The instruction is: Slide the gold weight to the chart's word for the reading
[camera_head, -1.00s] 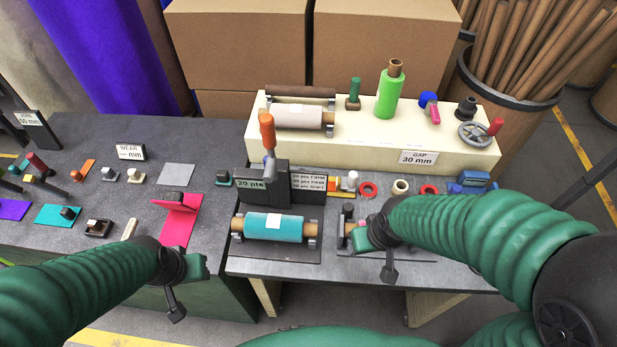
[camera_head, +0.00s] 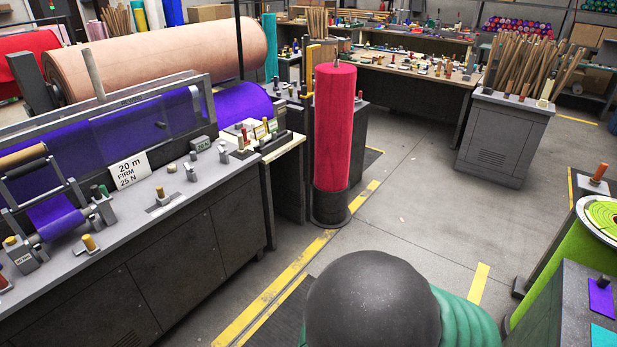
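Neither gripper is in view; only a dark rounded part and green sleeve of mine show at the bottom. A gold-topped piece (camera_head: 88,242) stands near the front of the grey machine bench at left. Another small piece with a brownish-gold top (camera_head: 160,191) stands on a plate farther along that bench. I cannot tell which, if either, is the gold weight. A white sign (camera_head: 129,171) on the bench reads "20 m FIRM 25 N". A grey block (camera_head: 201,145) beside it reads "20 N". No word chart is clearly readable.
A red felt roll (camera_head: 334,130) stands upright on a dark base beside the yellow floor line. A small side table (camera_head: 284,150) with little pieces adjoins the bench. A grey cabinet (camera_head: 505,140) holds wooden sticks. The grey floor (camera_head: 410,200) between is open.

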